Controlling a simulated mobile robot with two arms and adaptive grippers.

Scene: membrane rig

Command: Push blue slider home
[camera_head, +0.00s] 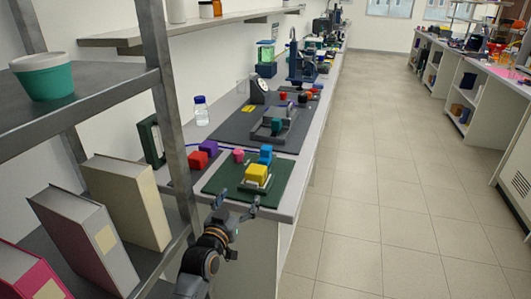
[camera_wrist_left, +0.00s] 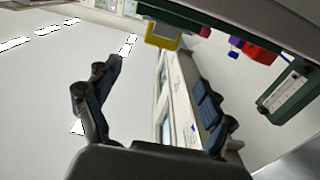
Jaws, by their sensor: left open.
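A blue block (camera_head: 265,154), which looks like the slider, stands on the green mat (camera_head: 226,181) at the near end of the bench. It is just behind a yellow block (camera_head: 257,173) that sits on a light grey base. My left gripper (camera_head: 238,200) is open and empty at the front edge of the mat, nearer than the yellow block. In the left wrist view the open fingers (camera_wrist_left: 152,92) have nothing between them, and the yellow piece (camera_wrist_left: 163,37) shows beyond them at the top. My right gripper is not in view.
A red cube (camera_head: 198,160), a purple block (camera_head: 209,148) and a pink piece (camera_head: 238,155) are at the mat's back left. A dark board (camera_head: 235,127) with a grey fixture lies beyond. A metal shelf post (camera_head: 168,100) stands left of my arm. The floor to the right is clear.

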